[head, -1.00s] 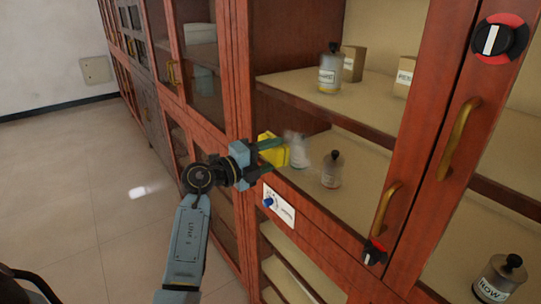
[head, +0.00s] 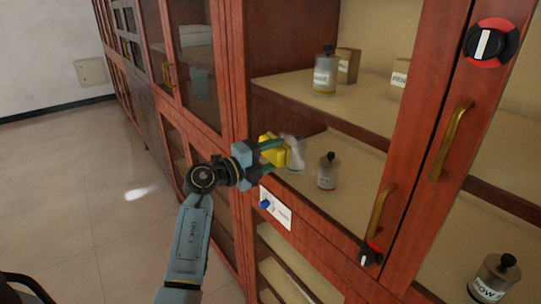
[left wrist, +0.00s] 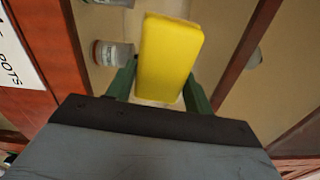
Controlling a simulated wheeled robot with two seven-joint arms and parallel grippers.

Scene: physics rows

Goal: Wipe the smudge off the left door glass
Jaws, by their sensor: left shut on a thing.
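My left gripper (head: 275,156) is shut on a yellow sponge (head: 270,149), held at the left door glass (head: 345,195), near its left frame. The sponge fills the left wrist view (left wrist: 168,58) between the two green fingers (left wrist: 160,88). A whitish, cloudy smudge (head: 298,150) shows just right of the sponge, in front of a bottle. The sponge may hide part of it. Whether the sponge touches the glass is hard to tell. My right gripper is not in view.
Behind the glass, bottles (head: 327,171) (head: 324,75) and boxes (head: 347,65) stand on shelves. Floor at left is clear.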

